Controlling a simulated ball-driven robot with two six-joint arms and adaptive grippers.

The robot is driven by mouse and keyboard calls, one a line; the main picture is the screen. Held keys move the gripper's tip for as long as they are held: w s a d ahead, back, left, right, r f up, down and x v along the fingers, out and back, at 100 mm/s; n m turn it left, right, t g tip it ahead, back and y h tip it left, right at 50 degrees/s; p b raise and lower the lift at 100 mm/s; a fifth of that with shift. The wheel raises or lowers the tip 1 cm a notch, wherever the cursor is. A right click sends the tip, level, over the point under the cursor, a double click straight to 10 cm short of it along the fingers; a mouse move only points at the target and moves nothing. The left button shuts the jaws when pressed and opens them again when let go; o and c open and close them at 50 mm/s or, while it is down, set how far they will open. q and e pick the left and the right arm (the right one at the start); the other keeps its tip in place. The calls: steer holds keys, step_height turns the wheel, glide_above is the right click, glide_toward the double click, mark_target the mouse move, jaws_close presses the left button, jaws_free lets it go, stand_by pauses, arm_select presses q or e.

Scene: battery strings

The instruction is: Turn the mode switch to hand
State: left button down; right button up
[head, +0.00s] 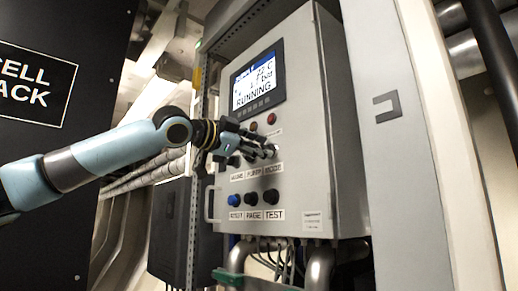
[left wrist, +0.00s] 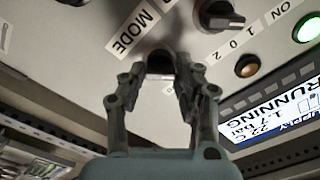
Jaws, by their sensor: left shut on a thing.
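The mode switch (left wrist: 160,64) is a dark knob on the grey control panel (head: 310,110), beside a label reading MODE (left wrist: 135,32) in the left wrist view. My left gripper (head: 270,152) reaches in from the left and is shut on this knob. In the left wrist view its two fingertips (left wrist: 161,70) sit on either side of the knob. The fingers cover much of the knob, so its pointer and setting cannot be read. My right gripper is in neither view.
Another rotary switch (left wrist: 218,16) marked 0 1 2 sits close to the gripper. A blue button (head: 234,200) and black buttons are below. The display (head: 257,77) reads RUNNING. A red lamp (head: 270,118) sits above the switches. Pipes and cables run under the cabinet.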

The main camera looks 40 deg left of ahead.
arm_select(q)
steer(key=shift+f+n, duration=0.1)
steer(key=shift+n, duration=0.2)
steer(key=c, duration=1)
jaws_free()
steer(key=shift+o, duration=0.2)
steer(key=shift+a+r, duration=0.25)
steer(key=shift+r, duration=0.55)
steer(key=r, duration=0.8)
steer(key=shift+d+r, duration=0.2)
steer(key=shift+r, duration=0.05)
